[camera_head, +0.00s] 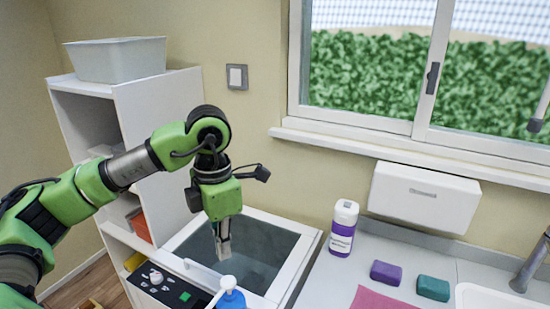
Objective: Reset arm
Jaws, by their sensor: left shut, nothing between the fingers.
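My left arm, green and black, comes in from the left and bends down at the wrist. My left gripper (223,246) points down over the open grey basin (262,248) set in a white frame. Its fingers are together and hold nothing. My right gripper does not show in this view.
A purple-labelled bottle (342,230), purple block (386,273), teal block (433,288) and pink cloth (384,299) are on the counter. A white shelf (155,115) stands left.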

